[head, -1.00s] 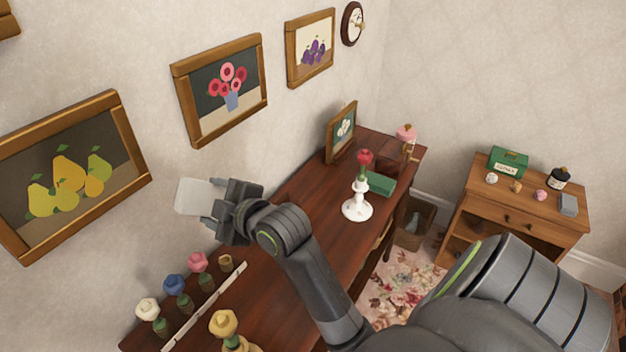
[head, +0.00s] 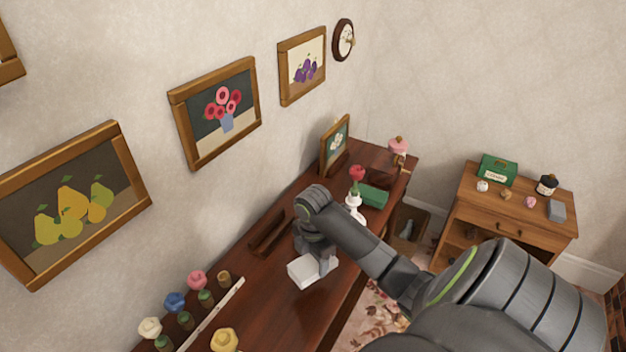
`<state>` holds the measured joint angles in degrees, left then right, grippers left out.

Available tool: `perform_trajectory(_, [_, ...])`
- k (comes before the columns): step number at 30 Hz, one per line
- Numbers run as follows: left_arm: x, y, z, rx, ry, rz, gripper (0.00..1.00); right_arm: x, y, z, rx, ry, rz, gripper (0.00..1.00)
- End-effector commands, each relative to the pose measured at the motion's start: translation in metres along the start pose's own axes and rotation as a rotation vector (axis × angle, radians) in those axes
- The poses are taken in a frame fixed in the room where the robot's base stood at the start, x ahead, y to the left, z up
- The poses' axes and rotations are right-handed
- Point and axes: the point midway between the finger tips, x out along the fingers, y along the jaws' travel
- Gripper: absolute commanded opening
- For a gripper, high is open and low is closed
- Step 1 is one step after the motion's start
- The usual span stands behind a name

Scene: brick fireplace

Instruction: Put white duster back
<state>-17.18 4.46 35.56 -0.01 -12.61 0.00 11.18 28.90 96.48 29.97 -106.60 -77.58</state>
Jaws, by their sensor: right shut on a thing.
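The white duster (head: 305,273) is a pale, boxy block in the middle of the head view, low over the dark wooden table (head: 255,295). My right gripper (head: 321,262) is shut on it from above, pointing down. I cannot tell whether the duster touches the tabletop. A dark wooden holder (head: 268,235) lies on the table just left of my right gripper, near the wall. My left gripper is not in view.
Several flower-topped bottles, including a blue one (head: 175,302), stand behind a pale strip (head: 213,318) at lower left. A small cabinet (head: 500,213) stands at right.

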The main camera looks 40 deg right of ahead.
Motion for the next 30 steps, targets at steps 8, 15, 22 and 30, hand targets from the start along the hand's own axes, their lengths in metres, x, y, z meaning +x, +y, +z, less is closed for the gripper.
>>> perform_trajectory(8, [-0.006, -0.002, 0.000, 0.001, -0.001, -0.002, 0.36, 0.042, 0.000, -0.001, 0.000, 0.003, 0.000, 0.43])
perform_trajectory(15, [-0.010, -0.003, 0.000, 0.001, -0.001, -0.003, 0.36, 0.070, 0.000, -0.002, 0.001, 0.003, 0.000, 0.43])
perform_trajectory(22, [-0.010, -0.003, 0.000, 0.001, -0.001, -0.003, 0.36, 0.081, 0.000, -0.001, -0.001, 0.001, 0.003, 0.43])
perform_trajectory(30, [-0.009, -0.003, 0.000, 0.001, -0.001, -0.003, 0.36, 0.082, 0.000, -0.001, 0.000, 0.001, 0.003, 0.66])
